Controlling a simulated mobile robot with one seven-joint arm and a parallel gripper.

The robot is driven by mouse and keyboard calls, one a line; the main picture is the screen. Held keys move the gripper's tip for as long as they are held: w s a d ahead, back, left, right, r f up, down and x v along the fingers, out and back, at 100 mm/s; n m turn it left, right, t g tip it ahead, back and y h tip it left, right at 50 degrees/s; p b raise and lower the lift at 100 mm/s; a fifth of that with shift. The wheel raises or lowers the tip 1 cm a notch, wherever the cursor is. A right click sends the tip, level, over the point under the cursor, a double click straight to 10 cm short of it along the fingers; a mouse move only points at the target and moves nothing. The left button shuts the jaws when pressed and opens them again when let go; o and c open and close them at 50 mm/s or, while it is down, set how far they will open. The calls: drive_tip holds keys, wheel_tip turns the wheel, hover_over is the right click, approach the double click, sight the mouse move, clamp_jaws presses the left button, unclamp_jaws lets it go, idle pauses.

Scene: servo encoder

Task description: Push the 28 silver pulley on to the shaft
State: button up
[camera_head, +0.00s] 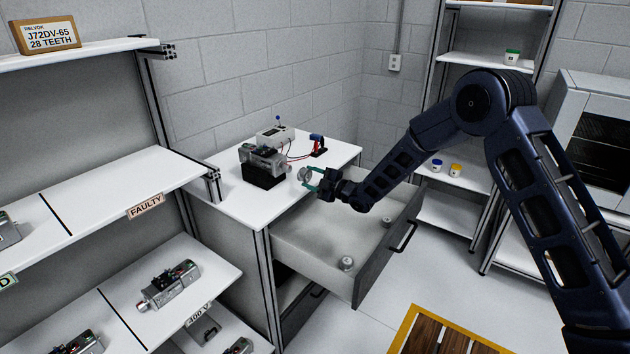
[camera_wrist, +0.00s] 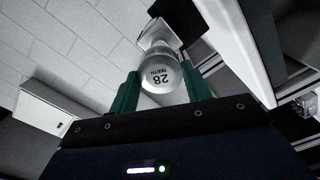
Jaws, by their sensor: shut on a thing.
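The silver pulley (camera_head: 304,174) is held in front of the motor at table height. The servo motor (camera_head: 262,157) lies on a black block (camera_head: 262,175) on the white table, to the left of the pulley. A grey and white body is partly visible behind the pulley in the wrist view. The shaft is too small or hidden, so I cannot tell whether the pulley touches it.
An open drawer (camera_head: 340,235) below my gripper holds silver pieces (camera_head: 346,263). A grey box (camera_head: 276,136) and a red and blue device (camera_head: 317,145) with wires stand behind the motor. Shelves with motors (camera_head: 169,286) are at left. The table's front left is clear.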

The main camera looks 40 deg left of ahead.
drive_tip(key=shift+a, duration=2.2)
drive_tip(key=shift+a, duration=0.5)
drive_tip(key=o, duration=1.2)
drive_tip(key=shift+c, duration=0.5)
drive_tip(key=shift+d, duration=1.6)
drive_tip(key=shift+d, duration=2.95)
